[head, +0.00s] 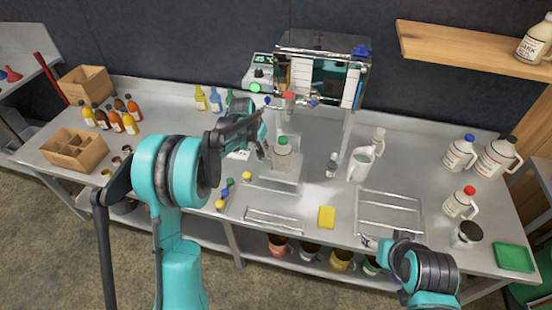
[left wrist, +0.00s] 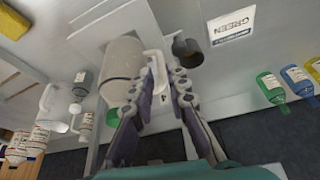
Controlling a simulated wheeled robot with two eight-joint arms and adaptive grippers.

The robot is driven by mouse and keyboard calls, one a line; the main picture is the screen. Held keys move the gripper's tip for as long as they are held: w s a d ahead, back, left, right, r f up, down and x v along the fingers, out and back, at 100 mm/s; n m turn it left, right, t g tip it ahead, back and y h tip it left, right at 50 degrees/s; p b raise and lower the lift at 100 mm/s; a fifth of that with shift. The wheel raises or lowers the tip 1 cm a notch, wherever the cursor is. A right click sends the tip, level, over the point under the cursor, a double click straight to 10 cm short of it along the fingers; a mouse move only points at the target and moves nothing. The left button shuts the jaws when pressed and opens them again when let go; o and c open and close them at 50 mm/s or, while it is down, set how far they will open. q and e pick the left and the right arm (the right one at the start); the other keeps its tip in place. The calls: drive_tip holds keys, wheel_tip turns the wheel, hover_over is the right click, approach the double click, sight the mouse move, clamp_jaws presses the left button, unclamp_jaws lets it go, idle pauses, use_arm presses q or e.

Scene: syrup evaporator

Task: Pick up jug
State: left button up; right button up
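A pale jug (head: 282,158) with a greenish top stands upright on a low stand below the evaporator. In the left wrist view a beige-grey jug body (left wrist: 122,66) with a white handle (left wrist: 157,66) fills the centre. My left gripper (head: 264,151) is close beside the jug on its left. In the left wrist view its fingers (left wrist: 163,72) lie on either side of the handle, with little room between. Whether they press on it is unclear. My right gripper (head: 370,242) is low at the table's front right, small in view, apart from the jug.
The evaporator (head: 318,75) rises behind the jug. A white pitcher (head: 360,165) and a small bottle (head: 332,164) stand to its right. Several labelled jugs (head: 460,155) are farther right. A yellow sponge (head: 326,217) lies in front. Colored bottles (head: 215,99) stand at the back left.

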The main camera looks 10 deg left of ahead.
use_arm(q)
drive_tip(key=b+x, duration=0.3)
drive_tip(key=x, duration=0.4)
drive_tip(key=shift+w, duration=0.3)
drive_tip(key=shift+r, duration=0.1)
clamp_jaws()
